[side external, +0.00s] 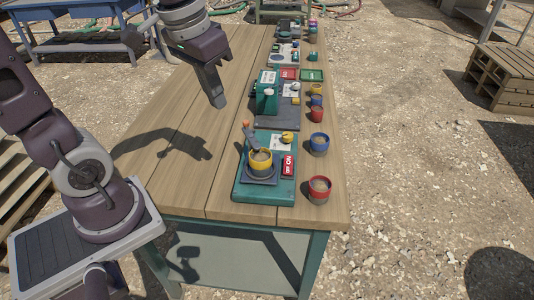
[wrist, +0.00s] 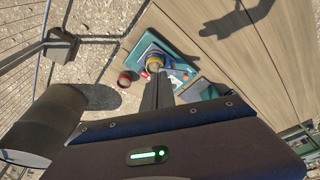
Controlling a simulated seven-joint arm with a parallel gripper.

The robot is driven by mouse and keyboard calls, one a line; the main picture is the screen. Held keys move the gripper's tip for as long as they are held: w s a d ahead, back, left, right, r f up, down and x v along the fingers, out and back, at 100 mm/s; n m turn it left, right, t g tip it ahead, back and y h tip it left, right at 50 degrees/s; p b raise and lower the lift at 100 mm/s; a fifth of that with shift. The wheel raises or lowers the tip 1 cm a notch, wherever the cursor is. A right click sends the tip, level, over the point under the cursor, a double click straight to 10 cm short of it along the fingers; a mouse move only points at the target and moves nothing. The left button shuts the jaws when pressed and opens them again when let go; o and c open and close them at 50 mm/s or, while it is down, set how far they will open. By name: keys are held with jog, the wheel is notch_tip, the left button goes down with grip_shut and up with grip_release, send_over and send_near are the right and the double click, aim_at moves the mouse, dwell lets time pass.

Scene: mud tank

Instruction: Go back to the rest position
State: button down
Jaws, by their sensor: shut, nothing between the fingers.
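My gripper (side external: 218,98) is shut and empty. It hangs fingers-down above the wooden table (side external: 165,125), left of the row of devices and apart from everything. In the wrist view the closed fingers (wrist: 158,82) point toward the near teal device. That teal device (side external: 243,188) carries a yellow cup (side external: 260,160) with brownish contents on a dark round base. It also has an orange-tipped lever and a red ON switch (side external: 288,166).
A red cup (side external: 319,190) and a blue cup (side external: 319,144) stand near the table's right edge. More cups and a green upright device (side external: 267,92) stand farther back. The left half of the table is clear. A blue table (side external: 90,40) and a wooden pallet stack (side external: 503,78) stand apart.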

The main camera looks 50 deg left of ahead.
jog(key=s+d+r+m+t, duration=0.1)
jog(key=s+d+t, duration=0.2)
jog(key=s, duration=0.7)
jog(key=shift+d+r+m, duration=0.3)
jog(key=shift+d+r, duration=0.05)
jog(key=shift+d, duration=0.4)
